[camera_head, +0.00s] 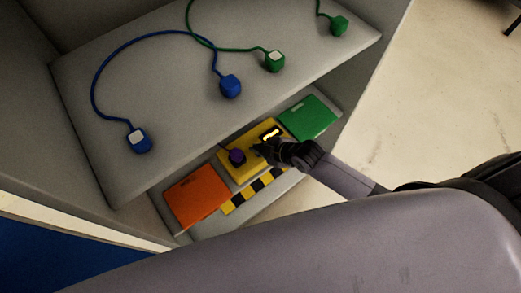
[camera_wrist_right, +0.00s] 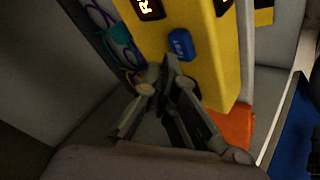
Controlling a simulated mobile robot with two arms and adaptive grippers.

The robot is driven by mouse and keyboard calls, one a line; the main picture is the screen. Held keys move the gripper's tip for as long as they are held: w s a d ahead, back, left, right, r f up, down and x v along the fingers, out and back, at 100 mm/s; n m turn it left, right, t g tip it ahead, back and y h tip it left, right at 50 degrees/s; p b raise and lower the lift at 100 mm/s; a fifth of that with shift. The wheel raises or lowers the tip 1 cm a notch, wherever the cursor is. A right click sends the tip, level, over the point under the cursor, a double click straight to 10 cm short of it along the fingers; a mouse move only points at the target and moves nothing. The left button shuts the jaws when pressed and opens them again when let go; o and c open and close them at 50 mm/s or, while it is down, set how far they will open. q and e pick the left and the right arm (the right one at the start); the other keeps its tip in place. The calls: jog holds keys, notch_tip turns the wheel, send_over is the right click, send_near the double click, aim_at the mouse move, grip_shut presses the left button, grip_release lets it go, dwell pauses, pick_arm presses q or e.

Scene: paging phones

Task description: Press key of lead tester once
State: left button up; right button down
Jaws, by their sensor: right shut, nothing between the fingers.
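The yellow lead tester (camera_head: 243,174) sits on the lower shelf between an orange box and a green box. Its raised key (camera_head: 237,156) looks purple in the head view and blue in the right wrist view (camera_wrist_right: 181,44). A lit display (camera_head: 271,134) is on the same face. My right gripper (camera_head: 257,150) is shut and empty, its fingertips close beside the key, on the display side. In the right wrist view the fingertips (camera_wrist_right: 172,62) point toward the key. I cannot tell whether they touch it. My left gripper is not in view.
The orange box (camera_head: 197,195) and green box (camera_head: 308,117) flank the tester. The upper shelf (camera_head: 175,130) overhangs behind, carrying blue (camera_head: 138,141) and green (camera_head: 274,61) plugs on cables. A black-and-yellow striped strip (camera_head: 252,190) runs along the tester's front.

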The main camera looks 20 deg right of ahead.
jog(key=shift+f, duration=0.7)
dwell(0.8)
jog(key=shift+r, duration=0.1)
jog(key=shift+r+p, duration=0.8)
jog(key=shift+r, duration=0.15)
notch_tip(320, 180, up, 5)
jog(key=p, duration=0.5)
dwell(0.6)
